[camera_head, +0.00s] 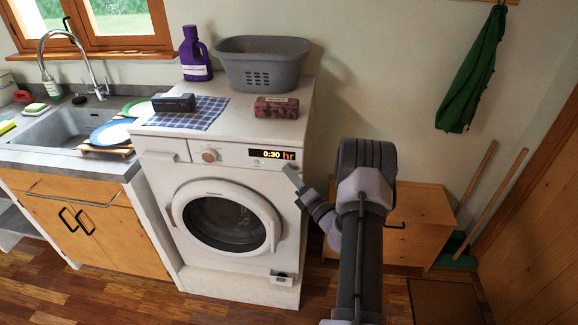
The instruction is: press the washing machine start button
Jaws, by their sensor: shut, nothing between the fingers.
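The white washing machine (165,190) stands left of my arm, its round door (232,222) shut. Its display (271,154) reads "0:30 hr" at the right of the control panel, and a round dial (209,155) sits at the left. My gripper (290,173) is shut and empty, its tip at the right part of the panel, just below the display. I cannot tell whether it touches the panel. I cannot make out the start button; the gripper may hide it.
On the machine's top are a grey basket (262,65), a purple bottle (195,55), a checked cloth (205,112) with a dark box (174,102), and a reddish box (276,107). A wooden cabinet (425,215) stands behind my arm. A sink counter (60,155) adjoins at left.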

